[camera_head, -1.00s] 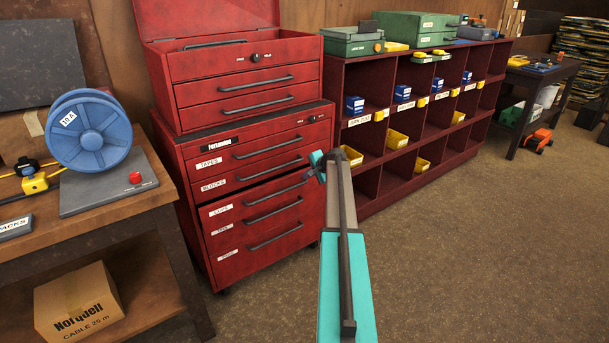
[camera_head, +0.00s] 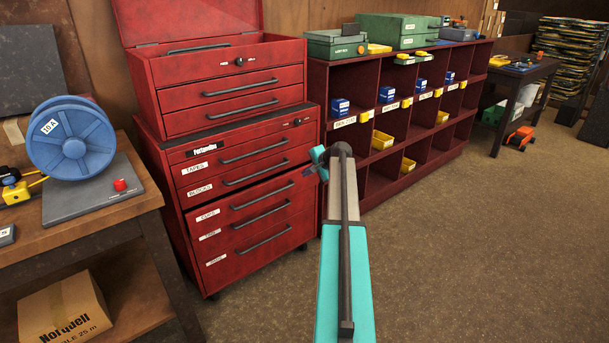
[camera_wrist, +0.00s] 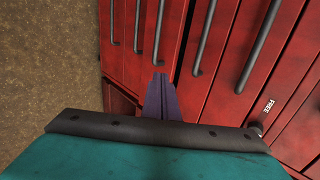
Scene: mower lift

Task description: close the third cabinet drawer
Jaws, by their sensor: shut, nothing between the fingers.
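The red cabinet (camera_head: 178,165) stands left of centre, with several labelled drawers below a red top chest. Its third drawer (camera_head: 250,207), under a dark gap, seems to stand slightly out; how far is unclear. My gripper (camera_head: 317,168) is at the cabinet's right edge, near that drawer's handle end. In the wrist view, which is turned sideways, my shut, empty gripper (camera_wrist: 161,78) points at the drawer fronts, its tip in line with the third drawer's handle (camera_wrist: 160,35). I cannot tell whether it touches. A dark opening shows left of the fingers.
A red shelf unit (camera_head: 350,165) with blue and yellow bins stands right of the cabinet. A bench (camera_head: 110,225) with a blue cable reel (camera_head: 72,145) stands left, a cardboard box (camera_head: 62,310) beneath it. The floor at right is clear.

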